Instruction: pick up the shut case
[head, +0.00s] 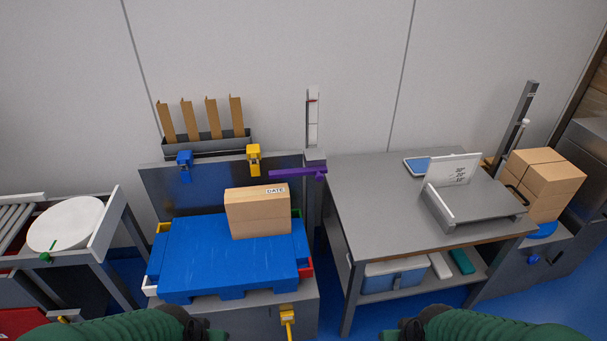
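A closed tan cardboard case (257,217) with a "DATE" label on its top edge stands upright on a blue slab-like tub or lid (215,255), towards its back right. My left gripper (208,334) is at the bottom edge, in front of the blue slab and well apart from the case. My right gripper (388,335) is at the bottom edge, in front of the grey table. Both grippers are mostly cut off by the frame, so their fingers do not show clearly. No object shows in either.
A grey table (372,200) with a raised tray (478,205) stands right. More cardboard boxes (545,183) stand beyond it. A purple bar (297,173) juts out near the case's right. A rack with a white disc (66,224) stands left.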

